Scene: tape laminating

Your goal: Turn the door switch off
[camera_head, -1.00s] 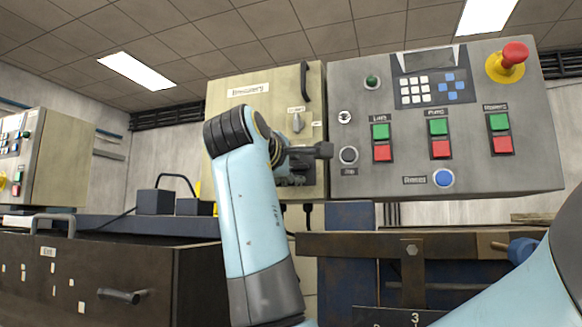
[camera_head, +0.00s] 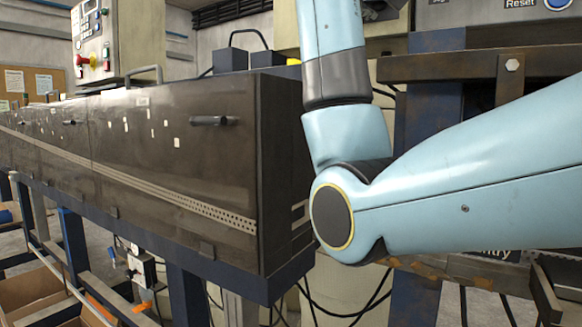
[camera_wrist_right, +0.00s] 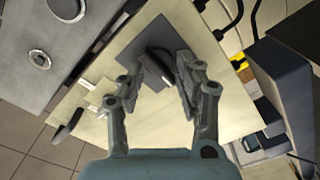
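In the right wrist view, a black rotary switch (camera_wrist_right: 157,64) sits on a dark square plate (camera_wrist_right: 128,52), which is mounted on a beige cabinet door (camera_wrist_right: 150,125). My right gripper (camera_wrist_right: 160,70) is open, its two fingers apart with the switch's knob showing between their tips. I cannot tell whether either finger touches the knob. A small silver selector (camera_wrist_right: 88,85) and a black door handle (camera_wrist_right: 68,125) are on the same door. The head view shows my right arm, but its gripper is out of the top of the picture. My left gripper is in neither view.
A grey control panel (camera_wrist_right: 50,45) adjoins the door in the right wrist view. Dark boxes (camera_wrist_right: 280,85) and cables are on the other side. In the head view, a long dark machine housing (camera_head: 180,160) with a handle fills the left.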

